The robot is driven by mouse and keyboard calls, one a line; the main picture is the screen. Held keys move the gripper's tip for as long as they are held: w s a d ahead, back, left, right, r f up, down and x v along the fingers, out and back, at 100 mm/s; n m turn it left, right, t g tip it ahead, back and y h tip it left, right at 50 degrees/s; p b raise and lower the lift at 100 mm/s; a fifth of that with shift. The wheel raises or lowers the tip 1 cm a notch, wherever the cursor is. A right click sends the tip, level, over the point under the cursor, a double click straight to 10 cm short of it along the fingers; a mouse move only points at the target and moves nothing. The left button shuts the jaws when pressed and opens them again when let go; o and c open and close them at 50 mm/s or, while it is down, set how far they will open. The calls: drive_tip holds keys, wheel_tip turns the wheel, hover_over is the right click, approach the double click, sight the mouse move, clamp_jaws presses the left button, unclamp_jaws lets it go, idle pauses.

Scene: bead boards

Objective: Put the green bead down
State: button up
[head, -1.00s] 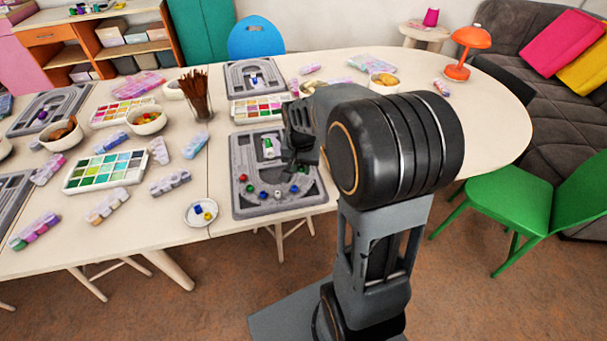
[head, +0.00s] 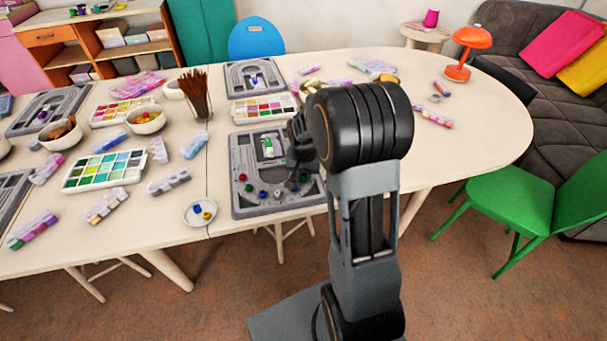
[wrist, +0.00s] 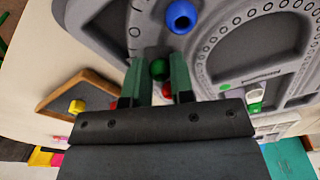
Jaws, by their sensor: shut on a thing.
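My gripper (wrist: 158,82) is shut on a dark green bead (wrist: 159,69), which sits between the two fingertips in the wrist view. The grey bead board (wrist: 120,15) fills the upper part of that view, beyond the fingertips. I cannot tell whether the held bead touches it. A blue bead (wrist: 181,16) lies on the board just past the fingers. Red shows beside the fingers, partly hidden. In the head view my gripper (head: 299,180) is over the right part of the near board (head: 240,208), and the held bead cannot be made out clearly.
Several beads, including a red one (head: 242,177) and a blue one (head: 262,194), lie along the board's near side. A white-and-green piece (head: 268,146) stands on its upper part. A small dish (head: 189,214) with beads is to the left, and a paint box (head: 264,108) lies behind.

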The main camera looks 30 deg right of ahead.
drive_tip(key=shift+f, duration=0.1)
drive_tip(key=shift+s+f+b, duration=0.2)
drive_tip(key=shift+f+b, duration=0.3)
drive_tip(key=shift+f, duration=0.05)
drive_tip(key=o, duration=0.8)
drive_tip(key=shift+s+a, duration=0.1)
drive_tip(key=shift+c, duration=0.2)
drive_tip(key=shift+o, duration=0.6)
drive_tip(key=shift+r, duration=0.2)
wheel_tip(320, 180, up, 12)
drive_tip(key=p, duration=0.3)
drive_tip(key=s+a+r+n+t, duration=0.2)
drive_tip(key=s+a+n, duration=0.5)
drive_tip(key=s, duration=0.8)
drive_tip(key=shift+a+r+y, duration=0.2)
drive_tip(key=shift+a+y, duration=0.1)
drive_tip(key=shift+a, duration=0.9)
